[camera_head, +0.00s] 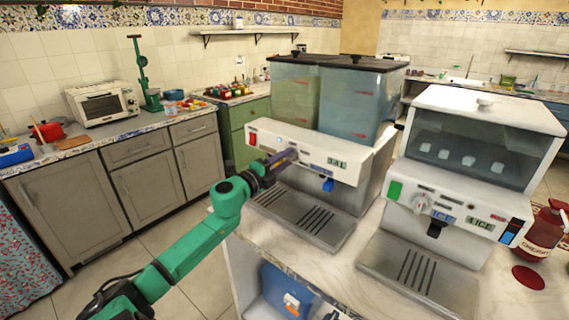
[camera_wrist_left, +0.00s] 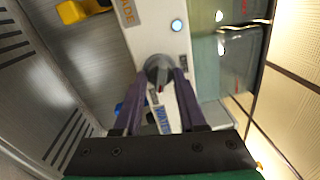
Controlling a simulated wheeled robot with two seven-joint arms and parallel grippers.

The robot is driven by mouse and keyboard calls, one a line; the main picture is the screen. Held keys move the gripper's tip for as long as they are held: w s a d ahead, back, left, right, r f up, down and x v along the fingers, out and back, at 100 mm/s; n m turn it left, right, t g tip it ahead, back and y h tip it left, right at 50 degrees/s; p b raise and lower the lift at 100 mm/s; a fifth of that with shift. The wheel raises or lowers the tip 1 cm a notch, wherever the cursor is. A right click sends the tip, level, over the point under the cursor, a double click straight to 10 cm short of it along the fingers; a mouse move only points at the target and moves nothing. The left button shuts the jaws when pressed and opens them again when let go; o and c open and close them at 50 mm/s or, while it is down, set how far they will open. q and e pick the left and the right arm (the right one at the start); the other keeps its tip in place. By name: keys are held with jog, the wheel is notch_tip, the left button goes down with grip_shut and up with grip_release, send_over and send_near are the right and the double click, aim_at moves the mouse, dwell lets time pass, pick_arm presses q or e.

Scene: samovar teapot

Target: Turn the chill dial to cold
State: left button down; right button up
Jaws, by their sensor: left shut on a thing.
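The chill dial is a round grey knob (camera_wrist_left: 158,67) on the white front panel of the two-tank drink dispenser (camera_head: 308,146). In the left wrist view it sits between the purple fingertips of my left gripper (camera_wrist_left: 161,83), with a red and white mark below its middle. My left gripper (camera_head: 286,157) is shut on the dial. In the head view the gripper hides the dial, so its setting cannot be read there. A small display (camera_head: 336,163) is to the right on the panel. My right gripper is in neither view.
An ice machine (camera_head: 462,165) with its own dial stands to the right. The dispenser's grey drip tray (camera_head: 301,214) juts out below the gripper. A blue tap lever (camera_head: 327,185) and a yellow one (camera_wrist_left: 82,10) hang from the dispenser.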

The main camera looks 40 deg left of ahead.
pick_arm(q)
jog(key=shift+f+m, duration=0.2)
jog(key=shift+m, duration=0.7)
jog(key=shift+b, duration=0.3)
jog(key=shift+c, duration=2.4)
grip_release()
jog(key=shift+s+r, duration=0.1)
